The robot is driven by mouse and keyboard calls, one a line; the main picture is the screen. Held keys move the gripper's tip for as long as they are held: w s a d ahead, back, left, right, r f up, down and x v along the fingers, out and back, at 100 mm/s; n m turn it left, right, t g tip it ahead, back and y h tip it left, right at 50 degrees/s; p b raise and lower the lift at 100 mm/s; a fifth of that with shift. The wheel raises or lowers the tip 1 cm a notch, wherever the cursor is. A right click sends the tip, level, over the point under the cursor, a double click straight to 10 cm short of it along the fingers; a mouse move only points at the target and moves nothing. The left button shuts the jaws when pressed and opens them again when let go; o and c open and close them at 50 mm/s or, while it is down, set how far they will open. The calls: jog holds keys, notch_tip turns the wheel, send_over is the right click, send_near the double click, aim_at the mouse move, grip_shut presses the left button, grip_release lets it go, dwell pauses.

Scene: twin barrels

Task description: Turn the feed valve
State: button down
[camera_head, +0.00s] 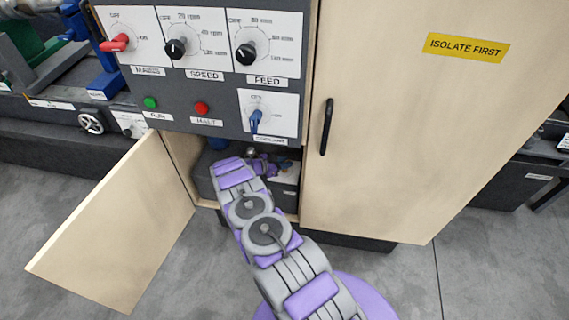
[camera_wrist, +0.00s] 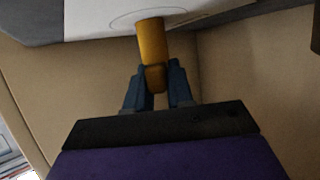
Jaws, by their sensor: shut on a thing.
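In the wrist view, a yellow-orange handle (camera_wrist: 152,42) comes out of a pale plate marked with a thin circle. My gripper (camera_wrist: 157,82) is shut on its near end, one dark blue finger on each side. No label shows on it, so I cannot tell by name whether it is the feed valve. In the head view, my purple and grey arm reaches into the low open cabinet compartment (camera_head: 286,205). The gripper (camera_head: 270,168) is partly seen there in shadow, and the yellow handle cannot be made out.
An open wooden door (camera_head: 115,225) stands left of the compartment. A closed door (camera_head: 410,130) with a black handle (camera_head: 327,127) is on the right. Above is the grey panel with a black feed knob (camera_head: 246,53) and a blue coolant lever (camera_head: 256,121). Grey floor lies in front.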

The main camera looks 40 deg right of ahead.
jog(key=shift+w+r+m+g, duration=0.1)
jog(key=shift+m+g, duration=0.3)
jog(key=shift+g, duration=0.1)
dwell(0.3)
jog(key=c, duration=1.1)
grip_release()
jog(key=p+v, duration=0.3)
jog(key=v, duration=1.4)
jog(key=shift+w+a+p, duration=0.1)
jog(key=shift+a+p, duration=0.15)
jog(key=shift+p, duration=0.1)
